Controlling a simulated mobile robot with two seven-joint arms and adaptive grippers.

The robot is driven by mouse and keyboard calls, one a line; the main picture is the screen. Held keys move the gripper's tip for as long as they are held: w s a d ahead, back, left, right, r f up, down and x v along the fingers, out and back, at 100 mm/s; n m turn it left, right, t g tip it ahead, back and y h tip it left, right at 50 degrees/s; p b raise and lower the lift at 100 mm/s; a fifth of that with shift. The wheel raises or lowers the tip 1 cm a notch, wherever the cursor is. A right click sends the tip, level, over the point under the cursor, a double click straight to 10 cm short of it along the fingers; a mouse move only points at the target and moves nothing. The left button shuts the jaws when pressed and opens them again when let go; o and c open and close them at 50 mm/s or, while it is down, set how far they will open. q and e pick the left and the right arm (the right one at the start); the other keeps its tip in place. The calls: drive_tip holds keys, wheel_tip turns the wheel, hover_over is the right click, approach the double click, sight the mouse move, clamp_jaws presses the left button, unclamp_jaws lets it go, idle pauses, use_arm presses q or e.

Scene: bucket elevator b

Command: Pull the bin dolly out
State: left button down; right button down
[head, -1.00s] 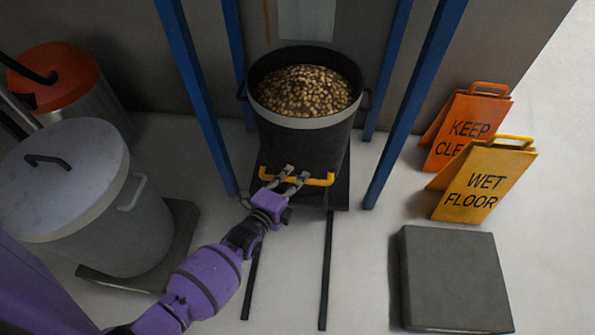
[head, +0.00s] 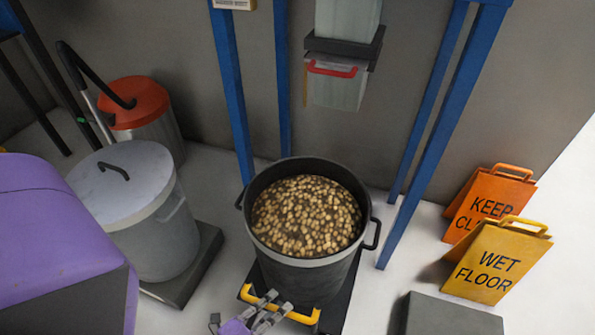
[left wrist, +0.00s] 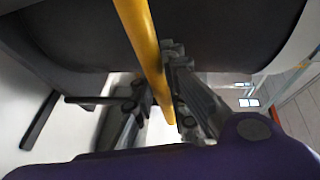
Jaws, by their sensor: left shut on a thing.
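The bin dolly (head: 342,303) is a dark low platform under a black bin (head: 300,264) with a grey rim band, full of tan lumps (head: 305,215). A yellow handle bar (head: 249,295) runs along the dolly's near side; it also shows in the left wrist view (left wrist: 142,40). My left gripper (head: 271,304) is shut on this bar near its middle, with a finger on each side of it in the left wrist view (left wrist: 158,95). The bin stands upright, in front of the blue posts (head: 236,100). My right gripper is not in view.
A grey lidded bin (head: 155,230) on a dark base stands left, with a red-lidded can (head: 140,110) behind. Orange (head: 482,205) and yellow (head: 497,265) floor signs and a grey block (head: 450,318) stand right. A chute with a red handle (head: 332,70) hangs behind.

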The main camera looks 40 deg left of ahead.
use_arm(q)
drive_tip(key=s+d, duration=0.3)
drive_tip(key=s, duration=1)
drive_tip(key=shift+s+d, duration=0.2)
drive_tip(key=shift+d, duration=0.2)
drive_tip(key=shift+f, duration=0.1)
drive_tip(key=c, duration=1.7)
unclamp_jaws()
drive_tip(key=shift+w, duration=0.15)
drive_tip(key=shift+c, duration=0.2)
drive_tip(key=v, duration=1.2)
drive_tip(key=shift+f, duration=0.1)
